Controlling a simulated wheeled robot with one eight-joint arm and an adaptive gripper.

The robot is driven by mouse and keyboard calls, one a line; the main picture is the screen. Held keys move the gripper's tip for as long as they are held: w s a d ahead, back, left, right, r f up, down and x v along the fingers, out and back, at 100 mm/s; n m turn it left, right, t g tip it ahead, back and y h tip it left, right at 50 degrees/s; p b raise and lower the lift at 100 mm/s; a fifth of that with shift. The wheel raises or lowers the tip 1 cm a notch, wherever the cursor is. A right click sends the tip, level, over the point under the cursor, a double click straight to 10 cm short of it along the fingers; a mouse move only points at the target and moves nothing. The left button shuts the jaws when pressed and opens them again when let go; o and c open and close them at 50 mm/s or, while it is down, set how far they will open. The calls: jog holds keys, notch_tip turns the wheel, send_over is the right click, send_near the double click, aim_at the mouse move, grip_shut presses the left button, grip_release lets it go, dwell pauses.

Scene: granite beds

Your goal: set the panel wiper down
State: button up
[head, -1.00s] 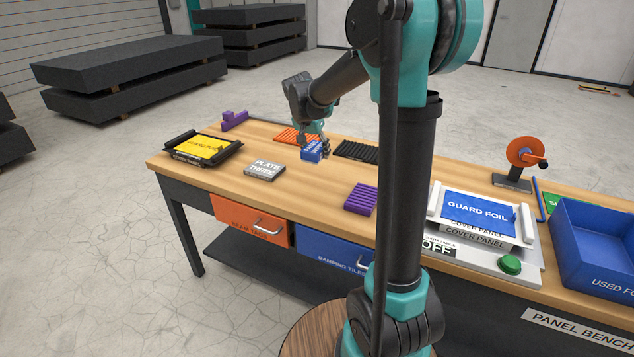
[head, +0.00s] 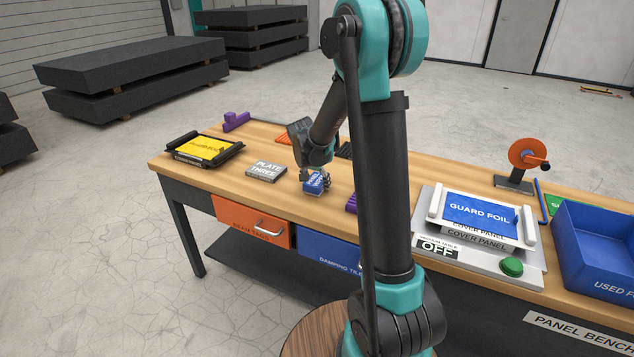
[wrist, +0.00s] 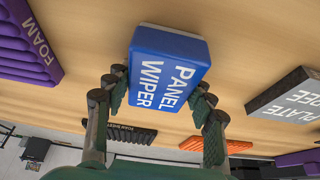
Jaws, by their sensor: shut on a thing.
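The panel wiper (head: 313,184) is a blue block with white lettering. My gripper (head: 316,178) is shut on it, over the front middle part of the wooden bench top (head: 290,205). In the wrist view the panel wiper (wrist: 169,69) sits between the two fingers of my gripper (wrist: 158,95), its lettered face toward the camera. The block looks close to the bench top; I cannot tell whether it touches it.
The grey plate three block (head: 266,171) lies left of the wiper. A purple foam block (wrist: 28,45) lies on the other side, partly behind my arm in the head view. Black and orange ribbed pads (wrist: 132,133) lie beyond. Bare wood surrounds the wiper.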

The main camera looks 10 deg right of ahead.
aim_at(312, 184)
jog(key=o, duration=1.4)
jog(key=shift+f, duration=0.1)
jog(key=shift+c, duration=0.2)
jog(key=v, duration=1.1)
jog(key=shift+w+d, duration=0.1)
jog(key=shift+s+r, duration=0.3)
jog(key=shift+r, duration=0.25)
jog(key=s+d+f+n+y, duration=0.1)
jog(key=s+d+f+n, duration=0.1)
jog(key=s, duration=0.7)
jog(key=s+d+f+n+y, duration=0.1)
jog(key=s+d+f+n, duration=0.1)
jog(key=s+f, duration=0.3)
jog(key=s+d+f+n, duration=0.2)
jog(key=s+f+n, duration=0.1)
jog(key=s, duration=1)
jog(key=shift+f+y, duration=0.4)
jog(key=shift+f, duration=0.25)
